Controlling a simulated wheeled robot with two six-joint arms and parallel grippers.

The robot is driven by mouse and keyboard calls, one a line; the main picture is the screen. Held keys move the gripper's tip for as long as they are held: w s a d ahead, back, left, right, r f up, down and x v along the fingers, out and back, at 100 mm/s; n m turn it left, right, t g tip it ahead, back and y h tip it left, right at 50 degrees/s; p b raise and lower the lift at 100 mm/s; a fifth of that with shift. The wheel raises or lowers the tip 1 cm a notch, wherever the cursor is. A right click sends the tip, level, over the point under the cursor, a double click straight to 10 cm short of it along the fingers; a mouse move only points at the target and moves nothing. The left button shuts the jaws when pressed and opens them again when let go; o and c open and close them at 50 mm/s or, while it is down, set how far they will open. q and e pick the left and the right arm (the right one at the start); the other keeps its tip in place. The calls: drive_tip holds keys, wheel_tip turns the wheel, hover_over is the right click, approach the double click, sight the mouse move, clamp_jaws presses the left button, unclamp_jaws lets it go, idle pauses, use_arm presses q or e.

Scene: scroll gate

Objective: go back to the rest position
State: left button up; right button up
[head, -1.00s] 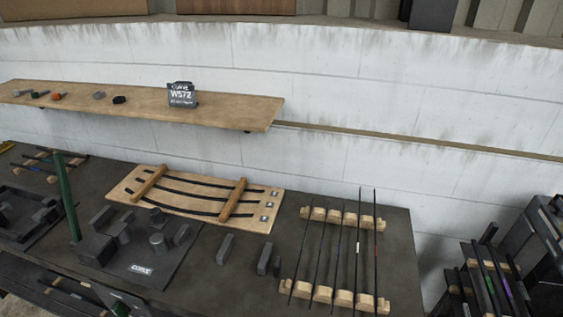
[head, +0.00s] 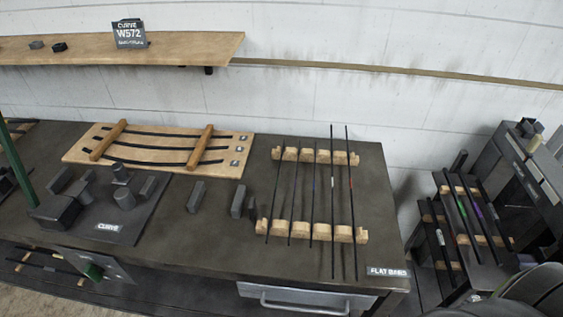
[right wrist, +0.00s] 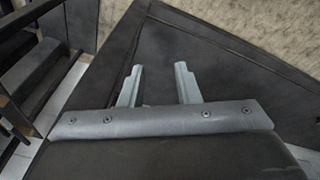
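My right gripper (right wrist: 158,84) shows in the right wrist view with its two grey fingers apart and nothing between them. Dark flat surfaces and a patch of speckled floor lie beyond its fingertips. Part of a dark rounded shape, likely my own arm, shows at the bottom right corner of the head view; the right fingers are not visible there. My left gripper is not in any view.
A dark workbench (head: 215,238) holds a wooden board (head: 165,172) with curved black strips, a rack of thin rods (head: 313,200) and dark blocks (head: 124,198). A shelf (head: 90,48) carries a W572 sign (head: 129,34). A dark stand (head: 462,232) with rods is at right.

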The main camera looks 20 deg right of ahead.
drive_tip(key=s+f+b, duration=0.2)
drive_tip(key=s+f, duration=0.5)
drive_tip(key=f, duration=0.2)
drive_tip(key=s+a+f+g+b, duration=0.1)
drive_tip(key=s+f+b, duration=0.1)
drive_tip(key=s+f, duration=0.5)
wheel_tip(320, 180, down, 3)
drive_tip(key=shift+a+r+b, duration=0.1)
drive_tip(key=shift+a+b, duration=0.1)
drive_tip(key=shift+b, duration=0.2)
